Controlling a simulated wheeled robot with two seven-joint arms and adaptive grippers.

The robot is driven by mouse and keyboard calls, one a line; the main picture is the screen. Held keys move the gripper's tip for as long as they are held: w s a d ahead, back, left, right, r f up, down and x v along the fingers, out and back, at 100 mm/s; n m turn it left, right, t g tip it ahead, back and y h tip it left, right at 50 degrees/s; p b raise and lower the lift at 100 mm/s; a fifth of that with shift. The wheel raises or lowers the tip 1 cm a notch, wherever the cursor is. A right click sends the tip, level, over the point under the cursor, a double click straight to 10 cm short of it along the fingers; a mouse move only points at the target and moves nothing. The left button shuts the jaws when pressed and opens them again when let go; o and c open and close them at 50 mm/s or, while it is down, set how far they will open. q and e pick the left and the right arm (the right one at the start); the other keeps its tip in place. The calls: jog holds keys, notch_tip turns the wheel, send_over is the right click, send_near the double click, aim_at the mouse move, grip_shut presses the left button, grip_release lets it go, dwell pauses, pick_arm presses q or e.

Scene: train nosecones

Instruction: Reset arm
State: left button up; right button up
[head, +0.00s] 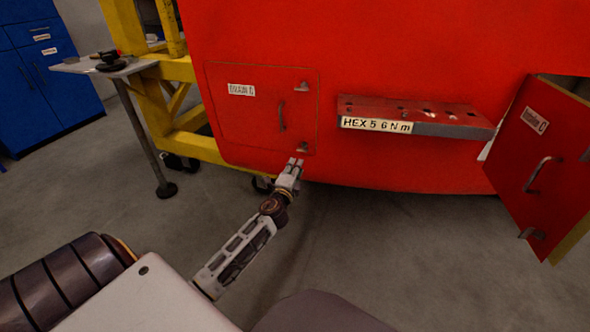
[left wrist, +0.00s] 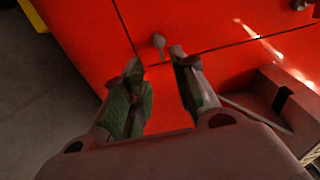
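My left gripper (head: 294,164) is in front of the lower edge of the red nosecone (head: 400,60), just below the closed left hatch door (head: 250,115). In the left wrist view the two fingers of the left gripper (left wrist: 162,85) stand apart with nothing between them. A small grey latch (left wrist: 159,42) on the red panel shows just beyond the fingertips, apart from them. The same latch shows in the head view (head: 302,147) above the fingers. My right gripper does not show in either view.
A shelf labelled HEX 5 6 Nm (head: 420,117) juts out from the nosecone. An open hatch door (head: 535,165) hangs out at the right. A yellow frame (head: 160,75), a small side table (head: 100,67) and blue cabinets (head: 45,75) stand at the left. Grey floor lies below.

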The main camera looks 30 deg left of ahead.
pick_arm(q)
jog(key=shift+f, duration=0.1)
dwell(0.5)
